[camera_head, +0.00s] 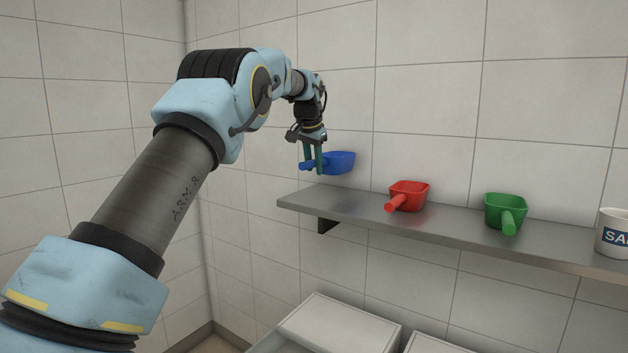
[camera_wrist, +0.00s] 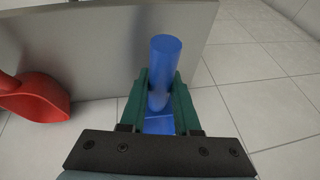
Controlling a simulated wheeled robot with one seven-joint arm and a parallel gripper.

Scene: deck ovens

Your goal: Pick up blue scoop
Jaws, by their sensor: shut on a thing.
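The blue scoop (camera_head: 340,163) is above the left end of the metal shelf in the head view, apart from the shelf top. My gripper (camera_head: 313,168) points down and is shut on the scoop's handle. In the wrist view, the blue scoop's handle (camera_wrist: 164,65) stands between the two green fingers of my gripper (camera_wrist: 160,95). The rest of the scoop is mostly hidden behind the gripper there.
The metal shelf (camera_head: 350,207) runs along the tiled wall. A red scoop (camera_head: 410,193), a green scoop (camera_head: 506,211) and a white labelled container (camera_head: 612,236) stand on it. The red scoop also shows in the wrist view (camera_wrist: 35,98). Pale boxes (camera_head: 340,325) are below.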

